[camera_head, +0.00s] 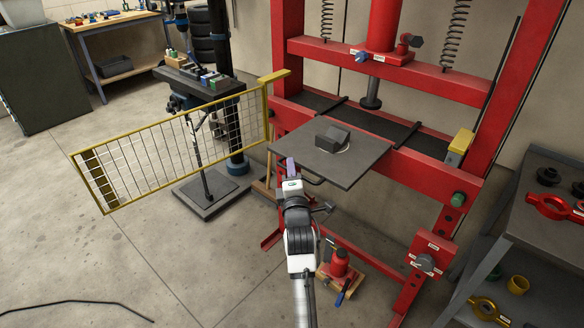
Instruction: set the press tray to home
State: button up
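The press tray (352,172) is a flat dark grey plate. It sticks out from the front of the red press (425,175), and its rear part reaches the press bed. A dark block (333,138) with a light edge piece sits on it. My gripper (290,165) is at the tray's left front edge, close to a dark bar handle (313,180) below that edge. The fingers are small and seen from behind, so I cannot tell whether they are open or touch the handle.
A yellow mesh guard (170,150) stands swung out on the left. The press ram (371,95) hangs above the bed, behind the block. A red bottle jack (338,264) is low beside my arm. A grey shelf cart (540,225) stands at right. The left floor is mostly clear.

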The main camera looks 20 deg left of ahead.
jog(key=shift+w, duration=0.15)
jog(key=shift+c, duration=0.4)
grip_shut()
jog(key=w+d+b, duration=0.2)
jog(key=w+b, duration=0.2)
jog(key=w, duration=0.2)
jog(key=w+d+b, duration=0.2)
jog(key=w+b, duration=0.3)
jog(key=w, duration=0.2)
jog(key=w+d+b, duration=0.3)
jog(key=w+b, duration=0.2)
jog(key=w, duration=0.1)
jog(key=shift+w+f, duration=0.1)
jog(key=shift+w, duration=0.15)
jog(key=shift+w+d, duration=0.25)
jog(key=shift+w, duration=0.35)
jog(key=shift+w+d+r+b, duration=0.15)
jog(key=shift+r+b, duration=0.1)
jog(key=shift+b, duration=0.05)
